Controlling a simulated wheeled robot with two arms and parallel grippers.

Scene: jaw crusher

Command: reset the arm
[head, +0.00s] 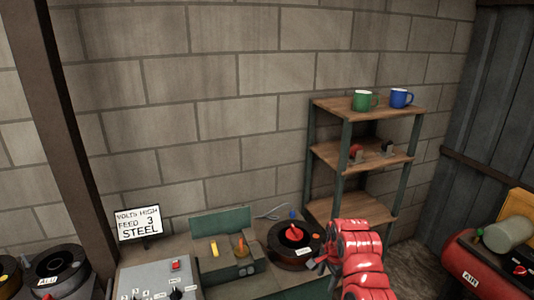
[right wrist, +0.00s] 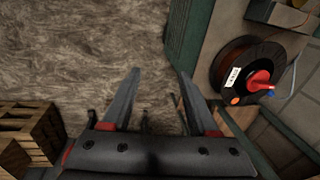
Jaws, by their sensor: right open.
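My right arm shows in the head view as red, glossy links at the bottom centre-right, in front of the wooden shelf. My right gripper (right wrist: 160,92) shows in the right wrist view with its two grey fingers apart and nothing between them. It points down over bare, rough floor. In that view the bench with a dark spool (right wrist: 247,68) with a red knob lies to the right of the fingers. The same spool (head: 294,243) shows in the head view, left of my arm. My left gripper is not in view.
The shelf (head: 363,149) holds a green mug (head: 362,100) and a blue mug (head: 401,97) on top. A sign (head: 139,223) and a control panel (head: 160,279) stand at left. A red air tank (head: 477,270) is at right. A wooden crate (right wrist: 30,138) lies on the floor.

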